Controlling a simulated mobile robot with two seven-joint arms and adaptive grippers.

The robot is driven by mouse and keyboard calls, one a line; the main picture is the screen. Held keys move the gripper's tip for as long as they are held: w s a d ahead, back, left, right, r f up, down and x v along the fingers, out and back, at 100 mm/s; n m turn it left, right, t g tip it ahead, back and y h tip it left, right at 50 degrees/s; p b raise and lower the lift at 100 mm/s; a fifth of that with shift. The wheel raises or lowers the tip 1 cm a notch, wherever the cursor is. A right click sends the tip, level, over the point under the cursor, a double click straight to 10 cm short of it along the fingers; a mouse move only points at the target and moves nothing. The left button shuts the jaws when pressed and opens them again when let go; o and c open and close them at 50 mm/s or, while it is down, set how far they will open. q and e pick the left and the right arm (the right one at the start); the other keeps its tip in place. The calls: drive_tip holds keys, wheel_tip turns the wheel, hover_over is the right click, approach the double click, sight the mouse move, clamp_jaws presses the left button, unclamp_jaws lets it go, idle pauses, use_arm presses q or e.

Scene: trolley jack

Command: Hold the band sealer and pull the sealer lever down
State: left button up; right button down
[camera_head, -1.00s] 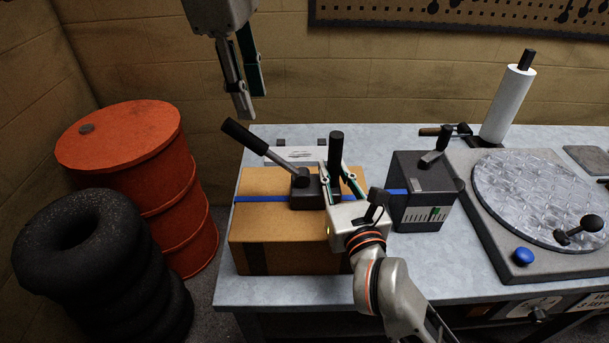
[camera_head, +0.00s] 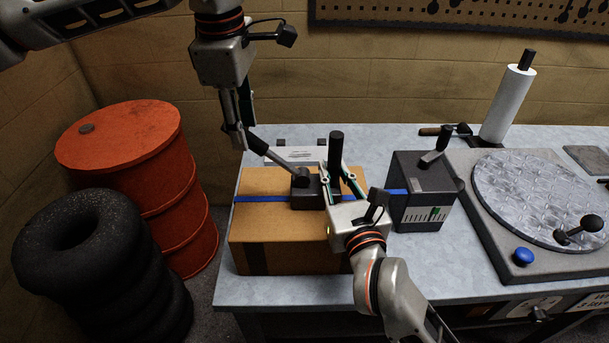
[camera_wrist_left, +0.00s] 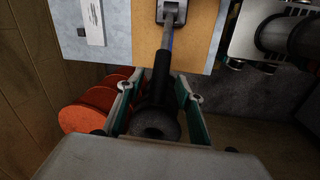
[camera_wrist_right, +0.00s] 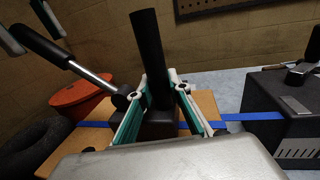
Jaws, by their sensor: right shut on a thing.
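The band sealer (camera_head: 305,194) is a dark block on a cardboard box (camera_head: 285,235), with a blue band (camera_head: 262,199) running through it. Its upright black handle (camera_head: 336,152) stands on its right side. My right gripper (camera_head: 340,186) is shut on this handle near its base, as the right wrist view shows (camera_wrist_right: 160,88). The sealer lever (camera_head: 281,162) slants up to the left, ending in a black grip. My left gripper (camera_head: 238,138) is at this grip, fingers apart. In the left wrist view, the lever grip (camera_wrist_left: 158,85) lies between the open fingers (camera_wrist_left: 158,92).
A dark band dispenser (camera_head: 425,190) stands right of the box, with a turntable (camera_head: 535,200) beyond it. A paper roll (camera_head: 508,103) stands at the back. An orange drum (camera_head: 125,145) and stacked tyres (camera_head: 100,260) are left of the bench.

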use_arm(q)
drive_tip(key=shift+w+f, duration=0.2)
drive_tip(key=shift+f, duration=1.35)
clamp_jaws()
drive_tip(key=shift+a+f+h, duration=0.55)
drive_tip(key=shift+f+h, duration=0.1)
drive_tip(key=shift+h, duration=0.05)
drive_tip(key=shift+a+f+h, duration=0.45)
drive_tip(key=shift+f+h, duration=0.4)
drive_tip(key=shift+f, duration=0.15)
drive_tip(key=shift+a+f+h, duration=0.45)
drive_tip(key=shift+f+h, duration=0.35)
drive_tip(key=shift+f, duration=0.15)
drive_tip(key=shift+a+f+h, duration=0.45)
drive_tip(key=shift+f+h, duration=0.4)
drive_tip(key=shift+f, duration=0.15)
